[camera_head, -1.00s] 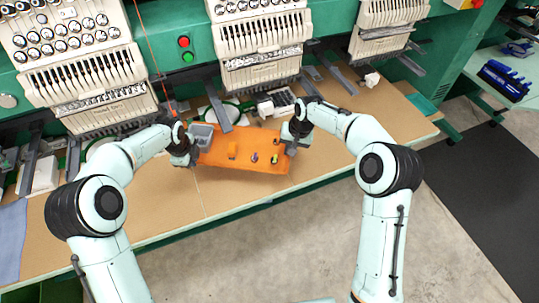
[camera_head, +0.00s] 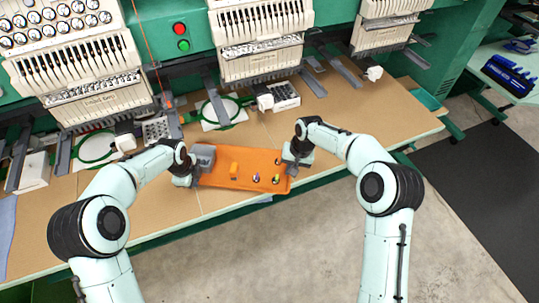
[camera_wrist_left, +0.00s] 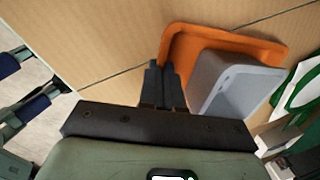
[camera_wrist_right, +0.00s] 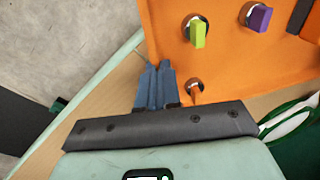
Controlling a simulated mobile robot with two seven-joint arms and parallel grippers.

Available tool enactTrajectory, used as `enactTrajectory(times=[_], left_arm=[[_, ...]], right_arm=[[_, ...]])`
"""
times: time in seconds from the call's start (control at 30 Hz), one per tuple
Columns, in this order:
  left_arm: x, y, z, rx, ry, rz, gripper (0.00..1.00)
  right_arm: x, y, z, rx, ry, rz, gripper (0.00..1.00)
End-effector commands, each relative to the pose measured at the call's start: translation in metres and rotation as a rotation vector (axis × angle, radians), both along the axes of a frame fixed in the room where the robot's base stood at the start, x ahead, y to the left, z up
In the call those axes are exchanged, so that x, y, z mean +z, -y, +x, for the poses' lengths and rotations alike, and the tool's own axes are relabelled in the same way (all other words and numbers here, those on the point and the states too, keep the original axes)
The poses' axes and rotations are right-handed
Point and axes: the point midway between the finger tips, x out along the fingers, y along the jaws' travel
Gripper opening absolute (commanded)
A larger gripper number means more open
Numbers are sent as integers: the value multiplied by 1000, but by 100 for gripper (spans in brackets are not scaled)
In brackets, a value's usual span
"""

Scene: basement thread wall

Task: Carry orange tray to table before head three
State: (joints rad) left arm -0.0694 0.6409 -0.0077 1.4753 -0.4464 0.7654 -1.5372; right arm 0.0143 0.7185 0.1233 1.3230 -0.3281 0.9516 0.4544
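The orange tray (camera_head: 231,178) is between my two grippers in the head view, over the front part of the table (camera_head: 335,122). It carries a grey bin (camera_head: 203,154), an orange block and several small coloured pieces. My left gripper (camera_head: 191,176) is at the tray's left end; in the left wrist view its fingers (camera_wrist_left: 163,85) are together at the tray's edge (camera_wrist_left: 168,45). My right gripper (camera_head: 293,162) is at the right end; in the right wrist view its fingers (camera_wrist_right: 157,85) are together at the tray edge (camera_wrist_right: 160,30). I cannot tell whether the tray touches the table.
Embroidery heads (camera_head: 262,35) stand along the back. Round green hoops (camera_head: 222,111) and a white box of bobbins (camera_head: 284,95) lie beneath them. The table is clear to the right. A dark mat (camera_head: 480,190) lies on the floor at right.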

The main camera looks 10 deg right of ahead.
Motion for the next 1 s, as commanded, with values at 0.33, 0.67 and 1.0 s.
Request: enactTrajectory(times=[0.33, 0.67, 1.0], left_arm=[[3, 3, 1, -2, 4, -5, 29], [43, 0, -5, 0, 8, -4, 29], [107, -2, -17, -2, 8, -7, 29]], right_arm=[[2, -3, 0, 4, 0, 4, 29], [2, -1, 1, 2, 1, 2, 29], [2, -1, 1, 1, 1, 1, 29]])
